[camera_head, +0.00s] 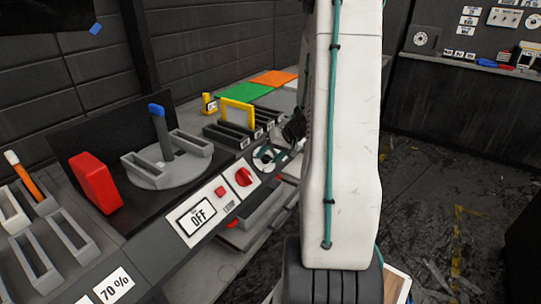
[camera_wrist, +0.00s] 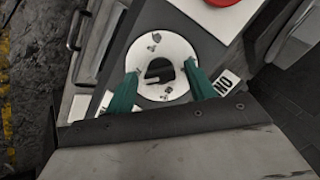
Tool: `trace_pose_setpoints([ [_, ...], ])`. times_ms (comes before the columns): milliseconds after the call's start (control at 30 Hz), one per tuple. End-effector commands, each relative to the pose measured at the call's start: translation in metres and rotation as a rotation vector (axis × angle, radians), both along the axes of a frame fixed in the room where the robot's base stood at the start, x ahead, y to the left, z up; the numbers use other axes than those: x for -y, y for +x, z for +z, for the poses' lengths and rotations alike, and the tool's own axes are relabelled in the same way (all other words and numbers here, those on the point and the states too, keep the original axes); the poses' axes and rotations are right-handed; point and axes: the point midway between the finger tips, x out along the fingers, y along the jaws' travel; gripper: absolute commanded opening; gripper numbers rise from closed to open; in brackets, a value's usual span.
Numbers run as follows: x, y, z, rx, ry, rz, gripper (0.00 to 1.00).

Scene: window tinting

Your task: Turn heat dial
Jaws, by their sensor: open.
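In the wrist view, my gripper (camera_wrist: 162,84) is open, with its two teal fingers apart. Between and beyond the fingers is a white round plate (camera_wrist: 158,48) with a dark arched centre and a pale bar. I cannot tell if the fingers touch it. The round plate also shows in the head view (camera_head: 261,158), on the sloped panel, partly covered by dark shapes. A red knob (camera_head: 243,177) on a white plate sits nearer on that panel. I cannot tell which is the heat dial. My white arm hides much of the gripper in the head view.
A red block (camera_head: 95,183) and a round grey holder (camera_head: 167,176) stand on the bench at left. A yellow-handled tool (camera_head: 237,111) stands by dark slots. Green (camera_head: 244,91) and orange (camera_head: 273,78) sheets lie farther back. Floor at right is mostly open.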

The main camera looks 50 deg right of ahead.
Motion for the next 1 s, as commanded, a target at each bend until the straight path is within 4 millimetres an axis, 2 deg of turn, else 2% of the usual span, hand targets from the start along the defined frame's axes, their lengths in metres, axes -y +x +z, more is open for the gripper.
trace_pose_setpoints([
  [167,0.0000,0.0002,0.0002,0.000,-0.001,0.001,0.55],
  [333,0.0000,0.0001,0.0003,0.001,-0.001,0.000,0.10],
  [667,-0.0003,0.0002,0.0006,0.003,-0.020,0.020,0.10],
  [1000,-0.0018,0.0011,0.0015,0.014,-0.160,0.161,0.10],
])
